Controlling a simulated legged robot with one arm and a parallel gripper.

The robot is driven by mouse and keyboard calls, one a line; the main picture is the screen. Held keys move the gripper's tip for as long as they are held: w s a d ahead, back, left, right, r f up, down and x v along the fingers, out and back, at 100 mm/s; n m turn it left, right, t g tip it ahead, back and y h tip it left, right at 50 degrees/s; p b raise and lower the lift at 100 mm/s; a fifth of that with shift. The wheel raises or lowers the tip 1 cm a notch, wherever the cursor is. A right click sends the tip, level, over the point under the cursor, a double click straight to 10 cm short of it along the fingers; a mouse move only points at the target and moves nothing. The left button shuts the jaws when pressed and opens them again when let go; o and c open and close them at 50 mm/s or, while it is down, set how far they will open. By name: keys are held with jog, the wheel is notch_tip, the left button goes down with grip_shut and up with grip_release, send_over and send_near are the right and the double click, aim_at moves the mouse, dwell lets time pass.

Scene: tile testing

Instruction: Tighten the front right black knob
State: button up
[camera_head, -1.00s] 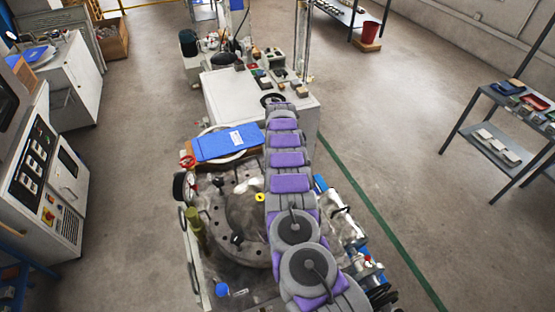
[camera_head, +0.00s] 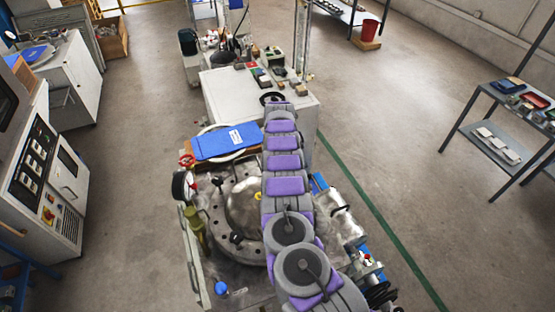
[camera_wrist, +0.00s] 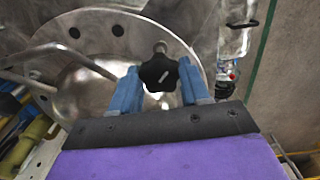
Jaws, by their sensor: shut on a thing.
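In the wrist view, a black star-shaped knob (camera_wrist: 158,70) sits on a metal stud at the rim of a round steel flange (camera_wrist: 120,35). My gripper (camera_wrist: 159,77) is shut on this knob, with one blue finger on each side of it. In the head view my grey and purple arm reaches over the right side of the round machine plate (camera_head: 222,205) and hides my gripper and the held knob.
A blue clipboard (camera_head: 226,142) lies behind the plate, and a pressure gauge (camera_head: 180,186) stands at its left. A metal motor unit (camera_head: 345,228) is close on the right. A white bench (camera_head: 225,100) stands behind.

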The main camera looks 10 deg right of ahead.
jog(key=o, duration=1)
jog(key=shift+s, duration=0.1)
jog(key=shift+o, duration=0.2)
notch_tip(320, 180, up, 17)
jog(key=p, duration=0.1)
jog(key=shift+p, duration=0.35)
jog(key=shift+r, duration=0.1)
jog(key=shift+r, duration=0.1)
